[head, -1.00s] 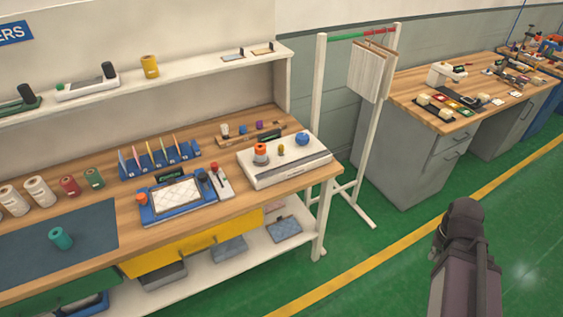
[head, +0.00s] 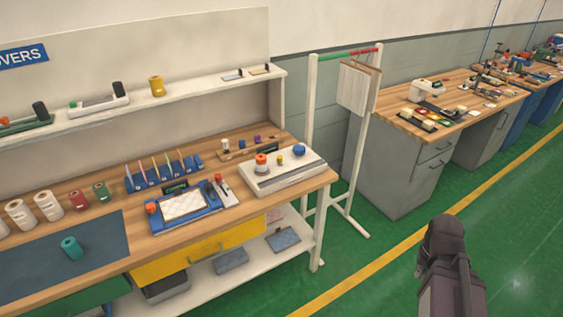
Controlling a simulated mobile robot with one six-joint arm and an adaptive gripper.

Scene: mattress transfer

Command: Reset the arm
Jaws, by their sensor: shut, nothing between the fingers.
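Part of my arm (head: 448,268), dark grey and purple with a rounded joint at its top, rises from the bottom edge at the lower right of the head view. It stands over the green floor, apart from the benches. My gripper's fingers do not show in this view, so where they are cannot be seen.
A wooden workbench (head: 105,220) with a teal spool (head: 71,247), a blue tray device (head: 213,220) and a white device (head: 262,182) fills the left. A white rack (head: 308,125) stands beyond it. A second bench (head: 400,120) is at the right. Green floor (head: 525,240) is clear.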

